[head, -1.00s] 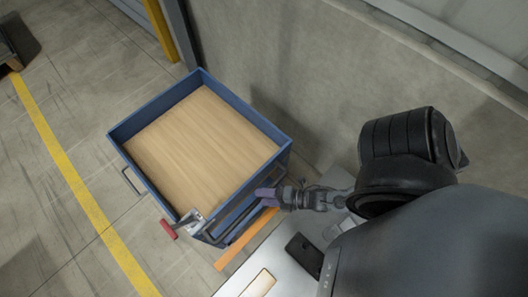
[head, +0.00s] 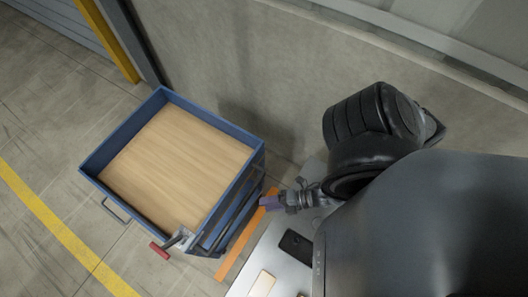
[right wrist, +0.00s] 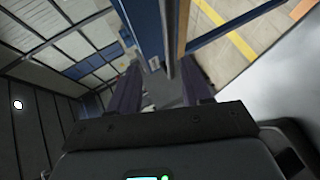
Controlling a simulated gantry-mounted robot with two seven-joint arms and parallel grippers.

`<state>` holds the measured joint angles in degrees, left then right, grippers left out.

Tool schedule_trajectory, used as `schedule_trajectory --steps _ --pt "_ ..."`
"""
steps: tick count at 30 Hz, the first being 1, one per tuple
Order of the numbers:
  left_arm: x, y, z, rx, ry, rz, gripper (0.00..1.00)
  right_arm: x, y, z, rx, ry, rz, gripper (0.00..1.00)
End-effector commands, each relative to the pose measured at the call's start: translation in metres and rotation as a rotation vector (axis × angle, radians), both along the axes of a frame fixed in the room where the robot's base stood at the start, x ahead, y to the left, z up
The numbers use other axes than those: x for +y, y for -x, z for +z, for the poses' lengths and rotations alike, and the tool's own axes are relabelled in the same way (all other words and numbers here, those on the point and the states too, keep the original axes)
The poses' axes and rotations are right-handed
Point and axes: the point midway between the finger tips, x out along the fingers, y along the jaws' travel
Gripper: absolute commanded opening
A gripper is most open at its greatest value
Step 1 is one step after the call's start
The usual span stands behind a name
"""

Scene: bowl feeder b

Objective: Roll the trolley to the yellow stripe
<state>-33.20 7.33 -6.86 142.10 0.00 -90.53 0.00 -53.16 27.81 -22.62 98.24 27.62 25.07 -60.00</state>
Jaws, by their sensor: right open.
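The trolley (head: 115,147) is a blue-rimmed cart with a bare wooden deck (head: 175,165). A dark push handle (head: 240,215) is on its right side and a red pedal (head: 159,250) at its lower corner. The yellow stripe (head: 62,233) runs diagonally along the floor left of the trolley, with bare floor between them. My right gripper (head: 268,203) is open just right of the handle, with a small gap in the head view. In the right wrist view, the open fingers (right wrist: 160,90) point toward blue and grey bars; whether a bar lies between them is unclear. My left gripper is not visible.
A grey wall (head: 275,75) stands behind the trolley, with a yellow post (head: 108,40) at upper left. A metal bench with an orange edge strip (head: 240,245) lies at the trolley's lower right. It carries a dark flat object (head: 296,245). Floor toward the stripe is clear.

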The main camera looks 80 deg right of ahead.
Motion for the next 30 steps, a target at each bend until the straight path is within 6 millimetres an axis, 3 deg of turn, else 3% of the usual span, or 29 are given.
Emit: schedule_trajectory --steps 18,30 --pt "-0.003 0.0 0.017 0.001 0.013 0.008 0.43 0.002 0.041 0.008 0.001 0.0 -0.001 0.48" --pt "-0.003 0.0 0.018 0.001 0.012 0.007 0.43 0.002 0.048 0.008 0.0 0.0 0.0 0.48"
